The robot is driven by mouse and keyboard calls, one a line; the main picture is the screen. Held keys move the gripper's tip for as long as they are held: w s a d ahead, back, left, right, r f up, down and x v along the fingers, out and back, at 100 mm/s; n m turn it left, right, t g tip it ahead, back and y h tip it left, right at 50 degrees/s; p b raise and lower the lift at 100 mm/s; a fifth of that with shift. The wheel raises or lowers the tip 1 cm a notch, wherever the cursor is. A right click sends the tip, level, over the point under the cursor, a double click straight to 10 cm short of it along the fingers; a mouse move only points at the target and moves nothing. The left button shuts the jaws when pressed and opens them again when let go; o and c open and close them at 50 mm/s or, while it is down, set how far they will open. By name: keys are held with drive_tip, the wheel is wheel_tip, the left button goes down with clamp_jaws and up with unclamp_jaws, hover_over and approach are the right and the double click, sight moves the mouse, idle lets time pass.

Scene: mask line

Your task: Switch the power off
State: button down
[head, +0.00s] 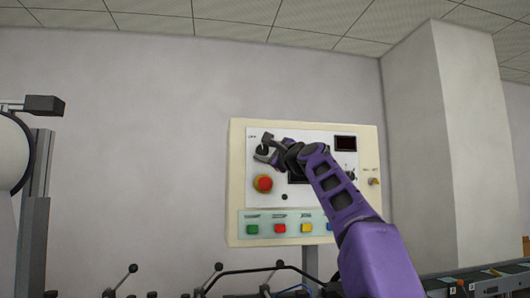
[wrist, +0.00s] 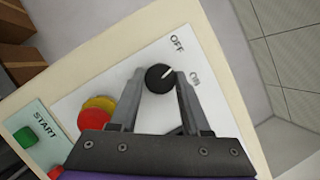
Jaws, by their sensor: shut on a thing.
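The power switch is a round black knob (wrist: 160,77) with a white pointer line, on the white face of a control panel (head: 235,180). OFF and ON labels are printed beside it in the wrist view. The pointer line aims between the two labels. My gripper (wrist: 161,82) has its two grey fingers on either side of the knob, shut on it. In the head view my gripper (head: 263,152) is at the panel's upper left, just below the OFF label, and largely covers the knob.
A red emergency button (head: 263,184) on a yellow base sits just below my gripper. Coloured push buttons, including green START (head: 252,229), line the panel's bottom. A dark display (head: 345,143) is at upper right. Black-knobbed levers (head: 133,268) stand in front, and a conveyor (head: 480,278) is at right.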

drive_tip(key=shift+n+g+y, duration=0.3)
drive_tip(key=shift+n+g, duration=0.1)
drive_tip(key=shift+n, duration=0.2)
idle(0.3)
drive_tip(key=shift+c, duration=1.8)
unclamp_jaws()
drive_tip(key=shift+a, duration=0.1)
drive_tip(key=shift+s+d+f+b, duration=0.3)
drive_tip(key=shift+s+b, duration=0.05)
drive_tip(key=shift+b, duration=0.3)
drive_tip(key=b+v, duration=1)
drive_tip(key=v, duration=0.6)
drive_tip(key=shift+s, duration=0.3)
